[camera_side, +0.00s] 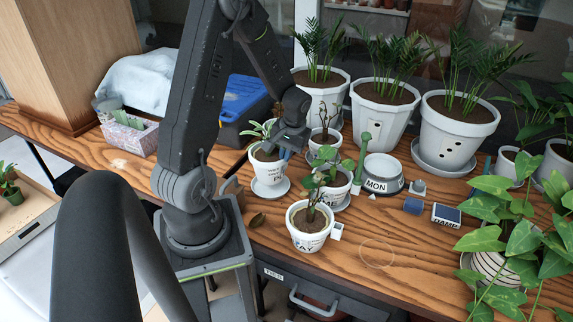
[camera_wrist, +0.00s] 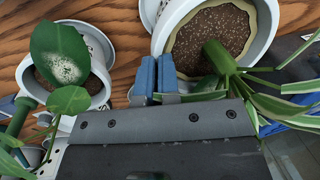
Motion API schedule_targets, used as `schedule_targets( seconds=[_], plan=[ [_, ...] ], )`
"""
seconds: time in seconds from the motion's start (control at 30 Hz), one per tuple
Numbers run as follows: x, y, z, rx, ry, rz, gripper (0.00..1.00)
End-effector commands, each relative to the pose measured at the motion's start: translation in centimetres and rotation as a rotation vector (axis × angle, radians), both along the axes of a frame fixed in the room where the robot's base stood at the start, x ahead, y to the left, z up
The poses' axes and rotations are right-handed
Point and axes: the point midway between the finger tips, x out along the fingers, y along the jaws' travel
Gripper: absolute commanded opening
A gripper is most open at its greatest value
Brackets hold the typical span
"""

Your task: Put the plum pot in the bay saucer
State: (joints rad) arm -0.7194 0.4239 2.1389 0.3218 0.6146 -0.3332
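My gripper (camera_side: 287,140) is down at the rim of a white pot (camera_side: 268,171) with a striped-leaf plant, standing on a saucer (camera_side: 270,190). The small lettering on this pot is too blurred to read surely as plum. In the wrist view, my two blue fingertips (camera_wrist: 156,78) are close together at the edge of that soil-filled pot (camera_wrist: 161,38), apparently one on each side of its rim. Whether they press on it is unclear. A front white pot (camera_side: 307,240) has lettering ending in "AY". I cannot identify the bay saucer surely.
A leafy pot (camera_side: 335,190) and another small pot (camera_side: 325,137) stand close to the right of my gripper. Large palm pots (camera_side: 382,122) line the back.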

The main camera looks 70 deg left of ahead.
Motion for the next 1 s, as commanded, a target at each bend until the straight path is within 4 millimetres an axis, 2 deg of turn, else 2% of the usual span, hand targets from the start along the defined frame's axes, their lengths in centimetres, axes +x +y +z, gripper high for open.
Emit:
schedule_targets(
  seconds=[0.3, 0.73, 1.0],
  plan=[
    [0.1, 0.0, -3.7, -0.002, 0.002, -0.001, 0.00],
    [0.1, 0.0, -4.3, 0.000, 0.000, 0.000, 0.00],
    [0.0, 0.0, -4.3, 0.000, 0.000, 0.000, 0.28]
  ],
)
